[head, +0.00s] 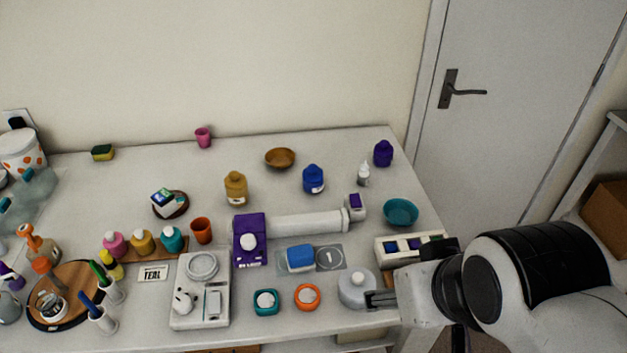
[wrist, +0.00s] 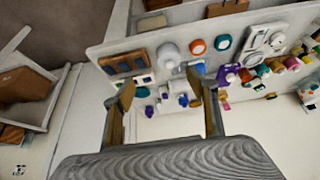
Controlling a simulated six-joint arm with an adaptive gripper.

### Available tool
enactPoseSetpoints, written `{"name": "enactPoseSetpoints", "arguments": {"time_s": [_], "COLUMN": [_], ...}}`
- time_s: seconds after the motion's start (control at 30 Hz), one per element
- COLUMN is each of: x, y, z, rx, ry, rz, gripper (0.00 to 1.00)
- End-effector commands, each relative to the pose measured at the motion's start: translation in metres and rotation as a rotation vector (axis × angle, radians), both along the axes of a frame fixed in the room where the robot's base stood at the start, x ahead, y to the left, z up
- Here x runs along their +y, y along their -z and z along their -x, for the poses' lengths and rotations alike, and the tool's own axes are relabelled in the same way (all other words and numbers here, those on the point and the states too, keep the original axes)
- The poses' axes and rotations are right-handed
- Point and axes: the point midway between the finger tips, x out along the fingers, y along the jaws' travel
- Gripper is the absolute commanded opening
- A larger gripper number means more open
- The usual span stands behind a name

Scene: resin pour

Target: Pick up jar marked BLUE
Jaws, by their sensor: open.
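The blue jar (head: 313,180) stands upright toward the back right of the table, with a pale label too small to read. My gripper (head: 380,298) is at the front right edge, well in front of the jar and to its right, close beside a grey-white round container (head: 352,290). In the wrist view my gripper (wrist: 160,92) shows two fingers spread apart with nothing held between them.
A white dropper bottle (head: 363,177), a purple jar (head: 383,154) and an amber jar (head: 236,188) stand near the blue jar. A white tube (head: 303,225), a blue block (head: 300,258) and a teal bowl (head: 401,212) lie between it and my gripper's side.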

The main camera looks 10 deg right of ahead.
Motion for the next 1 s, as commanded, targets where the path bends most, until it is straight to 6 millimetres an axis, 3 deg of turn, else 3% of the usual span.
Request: {"name": "enactPoseSetpoints", "arguments": {"time_s": [0.23,0.37,0.57,1.0], "x": [0.0,-0.001,-0.003,-0.005], "y": [0.0,0.0,0.0,0.009], "z": [-0.004,-0.016,-0.052,-0.151], "rx": [-0.004,-0.018,-0.062,-0.197], "ry": [0.0,0.0,-0.001,-0.018], "rz": [0.001,0.004,0.014,0.037], "gripper": [0.58,0.58,0.58,0.58]}}
